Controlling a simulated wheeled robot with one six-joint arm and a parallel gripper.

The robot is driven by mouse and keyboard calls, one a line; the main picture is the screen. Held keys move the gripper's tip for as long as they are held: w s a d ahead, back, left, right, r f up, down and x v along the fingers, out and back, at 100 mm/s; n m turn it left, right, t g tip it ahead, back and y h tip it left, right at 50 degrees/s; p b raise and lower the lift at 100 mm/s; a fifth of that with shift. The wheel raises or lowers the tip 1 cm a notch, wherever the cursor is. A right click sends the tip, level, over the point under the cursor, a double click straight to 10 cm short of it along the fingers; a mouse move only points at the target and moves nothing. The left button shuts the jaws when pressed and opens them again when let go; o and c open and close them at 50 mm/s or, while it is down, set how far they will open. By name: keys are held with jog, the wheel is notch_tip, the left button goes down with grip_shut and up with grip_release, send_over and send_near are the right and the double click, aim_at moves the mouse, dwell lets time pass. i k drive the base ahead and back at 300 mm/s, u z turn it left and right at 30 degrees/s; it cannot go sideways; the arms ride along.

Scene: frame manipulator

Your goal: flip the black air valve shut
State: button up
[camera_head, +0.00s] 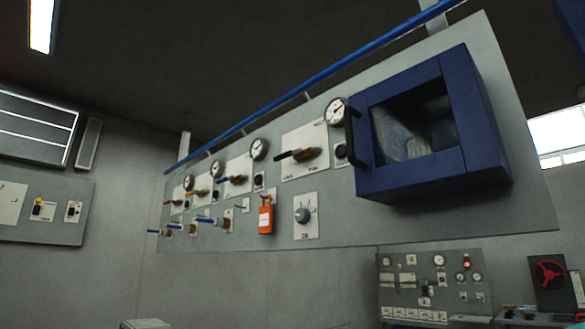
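The black air valve (295,155) is on a pale plate on the grey wall panel, near the middle of the view. Its black lever points left, roughly level, from a brass-coloured body at its right end. Small labels below it are too small to read. A round gauge (336,111) is above and to its right. My gripper is not in view.
A blue box (485,130) with a dark window and black handle juts out right of the valve. An orange lockout tag (266,216) and a grey rotary knob (302,215) are below it. Several coloured-lever valves are to the left. A blue pipe (320,78) runs above.

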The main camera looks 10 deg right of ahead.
aim_at(290, 152)
jog(key=k, duration=0.6)
jog(key=u, duration=0.45)
jog(key=i, duration=0.65)
jog(key=u, duration=0.45)
jog(key=i, duration=1.7)
jog(key=z, duration=0.65)
